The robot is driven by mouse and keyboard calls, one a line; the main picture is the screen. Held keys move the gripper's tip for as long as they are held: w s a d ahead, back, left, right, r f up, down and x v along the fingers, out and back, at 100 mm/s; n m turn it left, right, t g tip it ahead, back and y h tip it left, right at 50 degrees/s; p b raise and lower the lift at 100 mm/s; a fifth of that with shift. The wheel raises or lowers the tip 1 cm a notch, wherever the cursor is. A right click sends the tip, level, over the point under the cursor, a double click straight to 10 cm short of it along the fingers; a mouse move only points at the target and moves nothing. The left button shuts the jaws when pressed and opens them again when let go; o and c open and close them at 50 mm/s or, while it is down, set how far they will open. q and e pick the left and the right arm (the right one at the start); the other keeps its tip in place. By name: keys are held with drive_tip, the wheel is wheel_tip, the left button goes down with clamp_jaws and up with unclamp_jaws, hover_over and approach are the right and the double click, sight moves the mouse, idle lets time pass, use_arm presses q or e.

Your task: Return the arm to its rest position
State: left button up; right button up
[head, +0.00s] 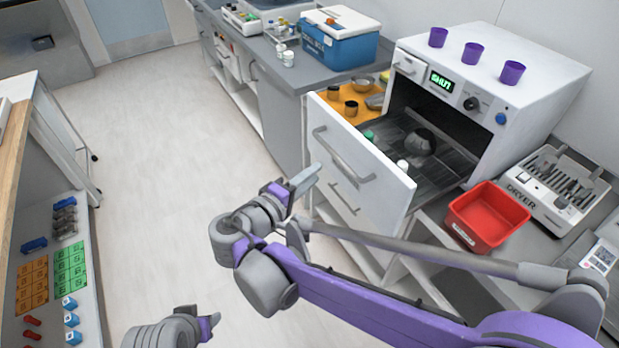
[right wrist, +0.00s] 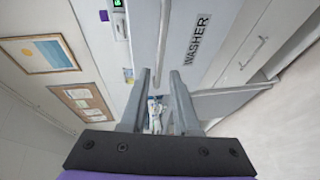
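My right arm (head: 355,300) reaches in from the lower right, in front of the open drawer and oven-like unit. My right gripper (head: 306,180) hangs over the floor, left of the drawer front and apart from it. In the right wrist view its two fingers (right wrist: 160,80) stand apart with nothing between them. My left gripper (head: 212,322) is low in the head view, over the floor, partly cut off by the bottom edge. Its finger gap cannot be made out.
The drawer front (head: 360,160) juts out close to my right arm. A red bin (head: 487,216) and a dryer rack (head: 560,190) stand right of it. Left is a shelf with coloured racks (head: 70,268). Open floor (head: 165,150) lies between. The right wrist view shows a WASHER panel (right wrist: 205,45).

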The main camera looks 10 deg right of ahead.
drive_tip(key=shift+s+a, duration=0.1)
idle(0.3)
drive_tip(key=s+d+f+m+g+y, duration=0.3)
drive_tip(key=s+d+f+g+y, duration=0.15)
drive_tip(key=s+d+f, duration=0.6)
drive_tip(key=s+f+m+g+y+p, duration=0.1)
drive_tip(key=s+f+m+y, duration=0.3)
drive_tip(key=s, duration=0.6)
drive_tip(key=m+y, duration=0.1)
drive_tip(key=y, duration=0.1)
drive_tip(key=shift+a+y, duration=0.25)
drive_tip(key=shift+y, duration=0.1)
